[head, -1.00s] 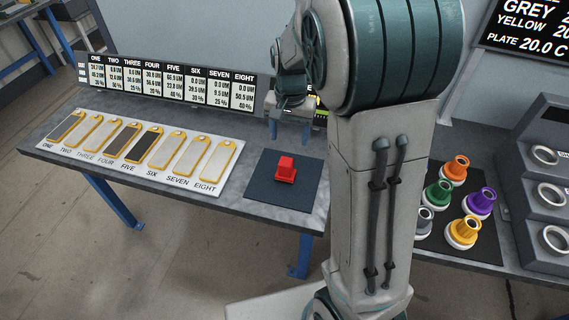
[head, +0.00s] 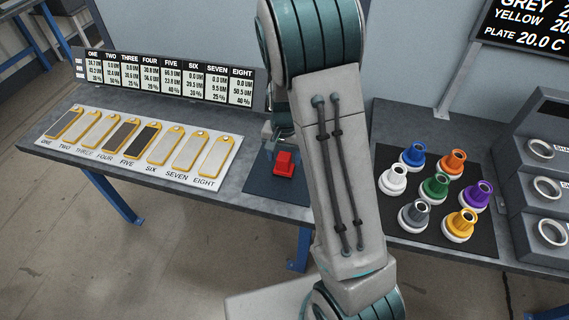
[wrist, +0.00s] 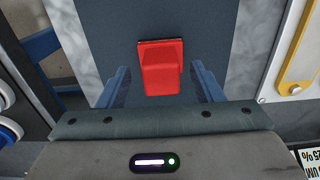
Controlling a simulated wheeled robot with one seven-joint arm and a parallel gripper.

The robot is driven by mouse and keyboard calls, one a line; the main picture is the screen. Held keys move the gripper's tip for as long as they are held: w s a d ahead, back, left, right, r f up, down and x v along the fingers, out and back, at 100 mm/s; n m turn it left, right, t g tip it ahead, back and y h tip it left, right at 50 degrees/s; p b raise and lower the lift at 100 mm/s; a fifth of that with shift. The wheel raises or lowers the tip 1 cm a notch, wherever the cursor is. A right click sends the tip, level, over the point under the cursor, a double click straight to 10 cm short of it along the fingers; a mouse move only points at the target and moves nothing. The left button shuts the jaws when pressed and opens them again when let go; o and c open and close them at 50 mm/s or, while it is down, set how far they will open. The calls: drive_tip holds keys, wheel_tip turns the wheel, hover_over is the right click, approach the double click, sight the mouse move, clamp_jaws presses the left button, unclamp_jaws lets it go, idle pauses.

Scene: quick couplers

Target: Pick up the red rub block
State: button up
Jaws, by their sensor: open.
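The red rub block (head: 284,164) stands on a dark blue mat (head: 285,189) at the right end of the left table. It also shows in the wrist view (wrist: 162,70), with a dark rim along its far edge. My gripper (head: 268,137) is just behind and above the block in the head view, partly hidden by my arm. In the wrist view my gripper (wrist: 161,66) is open, with one blue finger on each side of the block. The fingers appear apart from it, and nothing is held.
A white board (head: 225,172) with several yellow-framed plates lies left of the mat, with a readout panel (head: 165,77) behind it. Right of my arm, a black mat (head: 485,240) holds several coloured couplers, beside a grey rack (head: 530,200) with white rings.

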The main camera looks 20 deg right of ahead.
drive_tip(key=shift+f, duration=1.3)
drive_tip(key=c, duration=1.1)
drive_tip(key=shift+o, duration=0.2)
drive_tip(key=shift+r, duration=0.1)
drive_tip(key=shift+w+r, duration=0.1)
drive_tip(key=shift+r, duration=0.4)
wheel_tip(320, 180, up, 3)
drive_tip(key=shift+a+f, duration=0.1)
drive_tip(key=shift+f, duration=0.05)
drive_tip(key=s+d+r+b, duration=0.2)
drive_tip(key=s+d+r, duration=0.4)
drive_tip(key=d, duration=0.4)
drive_tip(key=shift+r, duration=0.6)
drive_tip(key=shift+o, duration=0.3)
